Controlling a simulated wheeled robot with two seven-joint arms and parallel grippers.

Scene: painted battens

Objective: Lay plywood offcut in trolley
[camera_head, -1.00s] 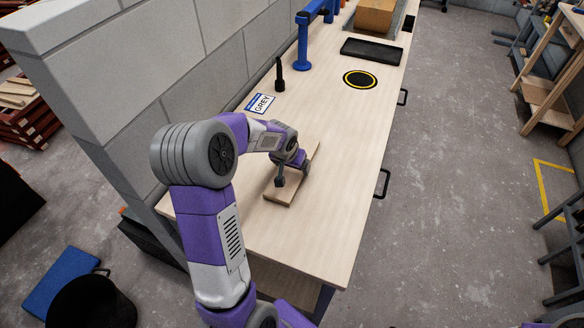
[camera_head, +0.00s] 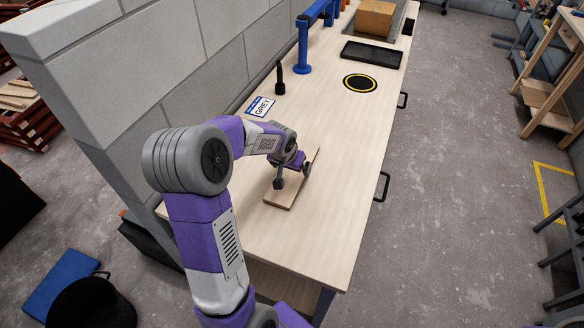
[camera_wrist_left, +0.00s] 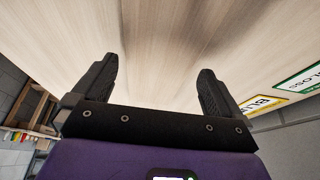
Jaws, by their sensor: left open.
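A flat, light-brown wooden board, which looks like the plywood offcut (camera_head: 285,198), lies on the pale wooden workbench (camera_head: 335,150). My left gripper (camera_head: 292,176) is over the board with its fingers apart, one towards each side; I cannot tell whether they touch it. In the left wrist view, the left gripper (camera_wrist_left: 158,68) is open with nothing visibly held, facing a pale wood-grained surface. My right gripper is not in view. I cannot make out a trolley for certain.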

